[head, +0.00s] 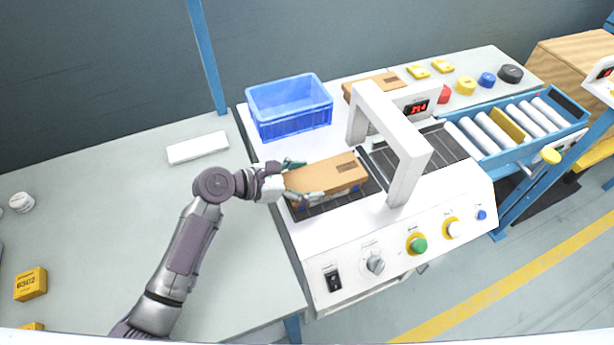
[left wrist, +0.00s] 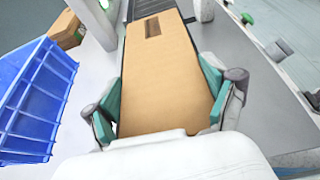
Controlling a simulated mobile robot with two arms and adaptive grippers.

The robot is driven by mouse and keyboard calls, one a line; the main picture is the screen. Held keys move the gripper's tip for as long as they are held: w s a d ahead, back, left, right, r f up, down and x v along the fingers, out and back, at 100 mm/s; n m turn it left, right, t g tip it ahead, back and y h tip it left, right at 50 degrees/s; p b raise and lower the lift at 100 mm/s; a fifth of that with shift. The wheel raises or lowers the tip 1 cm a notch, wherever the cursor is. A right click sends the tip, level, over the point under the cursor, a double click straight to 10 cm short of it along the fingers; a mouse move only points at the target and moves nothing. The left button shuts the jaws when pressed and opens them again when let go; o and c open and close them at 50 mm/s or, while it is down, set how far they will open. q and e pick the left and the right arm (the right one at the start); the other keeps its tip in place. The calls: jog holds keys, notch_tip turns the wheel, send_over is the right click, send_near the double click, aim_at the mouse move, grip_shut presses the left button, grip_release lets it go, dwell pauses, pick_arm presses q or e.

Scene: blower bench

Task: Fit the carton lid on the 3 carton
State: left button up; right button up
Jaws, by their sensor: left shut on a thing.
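A brown cardboard piece, which looks like the carton lid (head: 330,174), lies over the near left end of the dark conveyor; a dark label marks its top. It also fills the middle of the left wrist view (left wrist: 165,80). My left gripper (head: 302,180) is shut on its two long sides, with teal finger pads (left wrist: 160,105) either side. Whether a carton sits under the lid is hidden by the lid and fingers. Another brown carton (head: 368,84) with a dark label stands behind the machine. I see no number 3 on either. My right gripper is not in view.
The white machine's arch (head: 408,165) spans the conveyor just right of the lid. A blue crate (head: 290,108) stands behind my gripper. A white flat block (head: 198,147) and a yellow box (head: 30,284) lie on the left table, which is otherwise mostly clear. Rollers (head: 490,130) continue right.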

pick_arm(q)
jog(key=shift+f, duration=0.1)
jog(key=o, duration=0.7)
jog(key=shift+f, duration=0.1)
jog(key=shift+o, duration=1)
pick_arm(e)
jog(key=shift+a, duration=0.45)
pick_arm(q)
jog(key=shift+r, duration=0.3)
jog(key=v, duration=1.2)
jog(key=shift+r, duration=0.35)
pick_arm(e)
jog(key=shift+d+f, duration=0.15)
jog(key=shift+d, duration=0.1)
